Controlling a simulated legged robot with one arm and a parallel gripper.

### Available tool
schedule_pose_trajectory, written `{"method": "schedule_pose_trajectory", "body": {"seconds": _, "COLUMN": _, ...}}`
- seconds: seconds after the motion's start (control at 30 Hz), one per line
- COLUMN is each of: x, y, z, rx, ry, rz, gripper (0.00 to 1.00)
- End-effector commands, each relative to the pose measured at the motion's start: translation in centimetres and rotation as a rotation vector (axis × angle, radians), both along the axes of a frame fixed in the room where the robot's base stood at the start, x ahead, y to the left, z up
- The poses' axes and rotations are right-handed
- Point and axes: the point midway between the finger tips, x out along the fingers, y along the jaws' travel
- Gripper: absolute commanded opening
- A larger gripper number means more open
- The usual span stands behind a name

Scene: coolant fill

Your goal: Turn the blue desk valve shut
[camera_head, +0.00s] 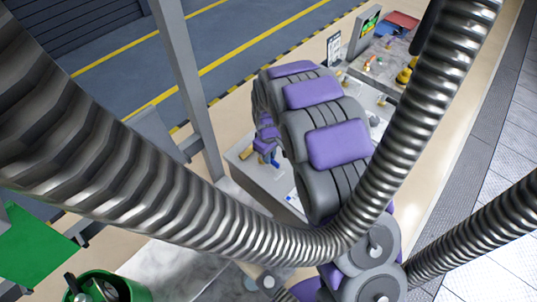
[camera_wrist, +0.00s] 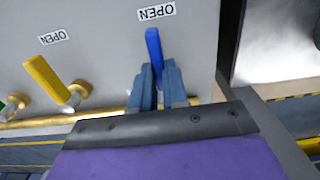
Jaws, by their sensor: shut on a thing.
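In the wrist view, the blue valve handle (camera_wrist: 152,43) stands up between the two fingers of my gripper (camera_wrist: 157,72). The gripper is shut on the handle, and the upper part of the handle sticks out past the fingertips. A white label reading OPEN (camera_wrist: 156,11) is on the grey panel just above the handle. The handle's lower end and valve body are hidden by the fingers. In the head view, my arm reaches over the desk and hides most of the grip.
A yellow valve handle (camera_wrist: 47,82) with its own OPEN label (camera_wrist: 53,37) is to the left, and a green one (camera_wrist: 14,101) is at the left edge. A brass pipe (camera_wrist: 38,122) runs below. In the head view, a green bin (camera_head: 128,288) is at lower left.

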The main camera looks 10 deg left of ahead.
Motion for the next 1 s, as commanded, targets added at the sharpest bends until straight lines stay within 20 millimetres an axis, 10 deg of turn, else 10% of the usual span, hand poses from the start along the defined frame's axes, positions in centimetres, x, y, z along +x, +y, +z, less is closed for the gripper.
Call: {"method": "schedule_pose_trajectory", "body": {"seconds": 1.0, "x": 0.77, "y": -0.03, "z": 0.06, "rx": 0.002, "ry": -0.002, "rz": 0.225, "gripper": 0.0}}
